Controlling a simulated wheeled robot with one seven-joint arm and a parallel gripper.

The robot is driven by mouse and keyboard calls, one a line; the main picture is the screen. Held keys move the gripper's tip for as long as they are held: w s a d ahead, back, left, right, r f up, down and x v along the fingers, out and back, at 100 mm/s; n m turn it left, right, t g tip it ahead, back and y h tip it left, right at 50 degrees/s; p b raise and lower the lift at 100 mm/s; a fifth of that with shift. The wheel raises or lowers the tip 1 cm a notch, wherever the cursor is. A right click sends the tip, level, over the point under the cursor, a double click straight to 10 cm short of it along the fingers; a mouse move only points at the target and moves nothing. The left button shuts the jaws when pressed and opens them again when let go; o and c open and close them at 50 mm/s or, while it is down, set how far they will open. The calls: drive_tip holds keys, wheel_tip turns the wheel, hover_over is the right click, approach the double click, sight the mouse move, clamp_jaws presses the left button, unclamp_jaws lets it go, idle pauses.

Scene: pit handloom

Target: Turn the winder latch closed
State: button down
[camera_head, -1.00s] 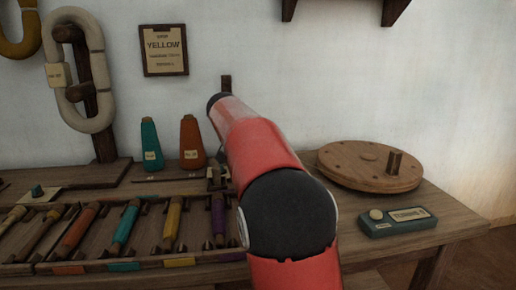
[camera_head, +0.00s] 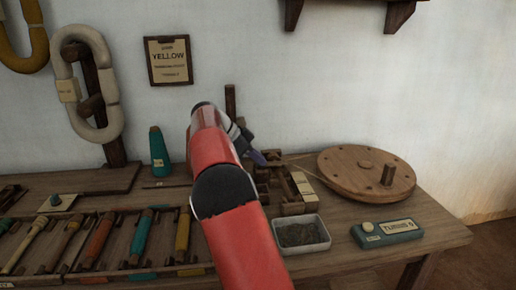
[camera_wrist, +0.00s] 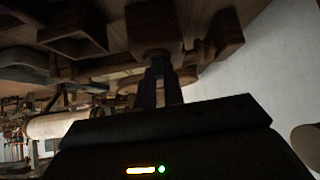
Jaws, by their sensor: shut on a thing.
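The winder is a low wooden frame (camera_head: 291,208) on the bench, left of a large round wooden wheel (camera_head: 345,178) with an upright peg. My gripper (camera_head: 258,157) reaches down to the left part of this frame from behind my red arm. In the wrist view its two narrow, dark fingers (camera_wrist: 160,75) are close together at a dark wooden part (camera_wrist: 151,28). A small greenish piece (camera_wrist: 160,66) shows between the fingertips. It looks like the winder latch, but its shape and angle are mostly hidden by the fingers and shadow.
A grey-filled white tray (camera_head: 302,235) stands in front of the winder. A teal labelled box (camera_head: 387,234) is at the right front. A rack of coloured bobbins (camera_head: 100,240) fills the left, with a teal cone (camera_head: 160,152) behind. The wall is close behind.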

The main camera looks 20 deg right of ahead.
drive_tip(key=shift+m+g+p, duration=0.4)
drive_tip(key=shift+m+p, duration=0.1)
drive_tip(key=c, duration=1.5)
unclamp_jaws()
drive_tip(key=v, duration=0.7)
drive_tip(key=shift+a+r+p, duration=0.25)
drive_tip(key=shift+p, duration=0.2)
drive_tip(key=shift+w, duration=0.15)
